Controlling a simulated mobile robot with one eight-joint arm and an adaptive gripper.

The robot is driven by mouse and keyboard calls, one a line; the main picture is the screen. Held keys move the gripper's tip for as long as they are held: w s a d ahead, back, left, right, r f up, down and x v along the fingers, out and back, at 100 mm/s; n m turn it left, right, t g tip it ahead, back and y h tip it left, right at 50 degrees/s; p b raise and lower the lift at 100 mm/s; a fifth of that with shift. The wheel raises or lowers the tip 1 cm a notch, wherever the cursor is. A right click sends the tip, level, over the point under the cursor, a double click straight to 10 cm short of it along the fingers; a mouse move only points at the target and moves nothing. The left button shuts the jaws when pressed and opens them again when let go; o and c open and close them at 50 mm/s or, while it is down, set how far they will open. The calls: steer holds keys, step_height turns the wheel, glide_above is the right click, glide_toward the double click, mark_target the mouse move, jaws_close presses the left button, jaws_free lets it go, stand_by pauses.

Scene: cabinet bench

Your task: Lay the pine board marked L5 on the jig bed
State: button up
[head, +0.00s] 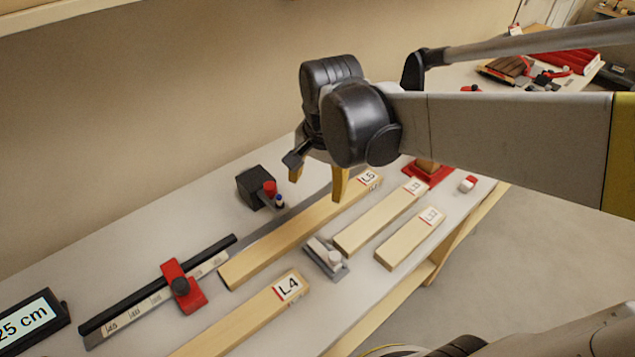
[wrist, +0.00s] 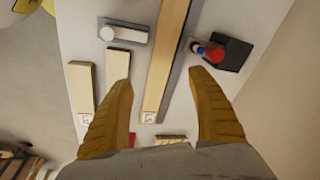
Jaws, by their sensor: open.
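The pine board marked L5 (head: 290,235) lies lengthwise on the bench, its label at the far end. A grey metal strip (head: 268,240), which seems to be the jig bed, runs along its back side, in line with a scale and black rail. I cannot tell whether the board overlaps the strip. My gripper (head: 318,187) is open and empty over the far half of L5. In the wrist view, L5 (wrist: 166,55) passes between the two spread fingers (wrist: 162,82), with the grey strip (wrist: 180,55) on its right. The fingers' height above the board is unclear.
Board L4 (head: 245,318) lies at the front; two shorter boards (head: 380,222) (head: 410,240) lie right of L5. A red stop (head: 183,288) sits on the rail.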

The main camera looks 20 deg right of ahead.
steer(key=s+r+n+t, duration=0.2)
steer(key=s+n+t, duration=0.2)
steer(key=s+n, duration=0.4)
steer(key=shift+s+n+t, duration=0.2)
steer(key=shift+n+t, duration=0.2)
steer(key=shift+n, duration=0.4)
